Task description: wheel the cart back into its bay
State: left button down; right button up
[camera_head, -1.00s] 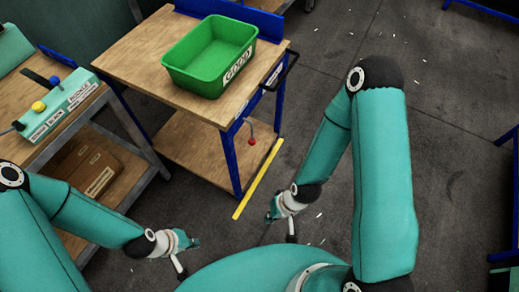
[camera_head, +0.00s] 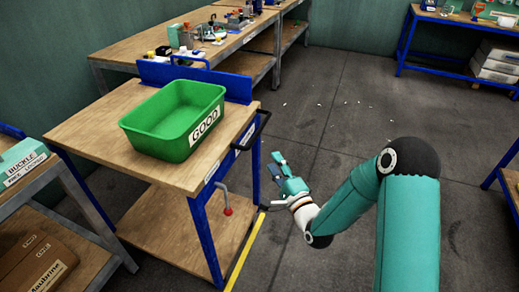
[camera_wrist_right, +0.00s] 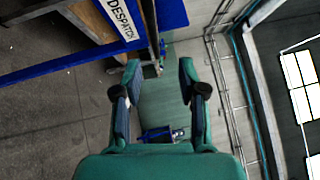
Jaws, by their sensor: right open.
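The cart (camera_head: 95,131) has a wooden top, a wooden lower shelf and a blue frame. It stands left of centre in the head view. A black handle (camera_head: 262,127) sticks out from its right side. A lever with a red knob (camera_head: 228,211) hangs below the top. My right gripper (camera_head: 281,171) is open and empty, to the right of the cart and lower than the handle, apart from it. In the right wrist view my open fingers (camera_wrist_right: 160,78) have nothing between them, and a blue frame part with a DESPATCH label (camera_wrist_right: 127,18) shows beyond. My left gripper is out of view.
A green GOOD bin (camera_head: 188,146) stands on the cart. A yellow floor line (camera_head: 246,252) runs along the cart's right side. A bench (camera_head: 22,208) stands close on the left, and another bench (camera_head: 236,43) behind. The floor to the right (camera_head: 335,110) is mostly clear.

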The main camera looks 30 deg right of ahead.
aim_at(260, 128)
jog(key=shift+h, duration=0.3)
jog(key=w+d, duration=0.1)
jog(key=w, duration=0.4)
jog(key=w+d, duration=0.1)
jog(key=w, duration=1)
jog(key=shift+w+d+r, duration=0.15)
jog(key=shift+d+r, duration=0.1)
jog(key=shift+d, duration=0.15)
jog(key=shift+c, duration=0.3)
grip_shut()
jog(key=shift+f, duration=0.1)
